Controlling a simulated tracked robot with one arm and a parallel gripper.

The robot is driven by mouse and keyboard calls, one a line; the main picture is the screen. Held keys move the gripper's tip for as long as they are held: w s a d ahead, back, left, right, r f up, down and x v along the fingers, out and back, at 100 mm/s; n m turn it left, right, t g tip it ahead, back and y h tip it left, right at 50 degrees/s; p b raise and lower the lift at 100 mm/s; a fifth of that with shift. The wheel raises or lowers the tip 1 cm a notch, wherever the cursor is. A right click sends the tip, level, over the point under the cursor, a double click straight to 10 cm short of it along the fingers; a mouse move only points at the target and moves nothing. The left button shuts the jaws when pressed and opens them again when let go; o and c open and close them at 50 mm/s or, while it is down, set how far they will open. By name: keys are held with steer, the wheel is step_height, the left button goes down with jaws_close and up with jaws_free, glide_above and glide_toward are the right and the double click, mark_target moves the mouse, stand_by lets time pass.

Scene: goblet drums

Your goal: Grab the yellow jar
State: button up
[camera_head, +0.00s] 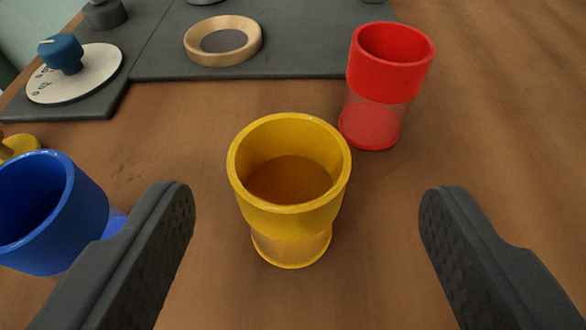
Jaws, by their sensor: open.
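The yellow jar (290,213) stands upright on the wooden table in the middle of the view. Its upper part is opaque yellow with an open top, and its lower part is see-through. My gripper (306,205) is open, with one dark finger to the left of the jar and one to the right. There is clear space between each finger and the jar, and nothing is held. How far the fingertips are above the table is hard to tell.
A blue jar (40,215) stands at the left, partly behind my left finger. A red jar (388,75) stands behind and right. A dark mat (300,50) at the back holds a wooden ring (252,42) and a round dial with a blue knob (62,53). The wooden table (500,130) is clear at right.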

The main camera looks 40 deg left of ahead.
mark_target(292, 139)
steer(key=shift+x, duration=1.05)
steer(key=shift+w+a+f+b, duration=0.35)
steer(key=shift+w+a+f, duration=0.1)
steer(key=shift+a, duration=0.1)
steer(key=x, duration=0.3)
steer(key=shift+w+a+f+b, duration=0.15)
steer(key=shift+a+f+b, duration=0.05)
steer(key=shift+a+b, duration=0.2)
steer(key=shift+d, duration=0.1)
steer(key=c, duration=1.1)
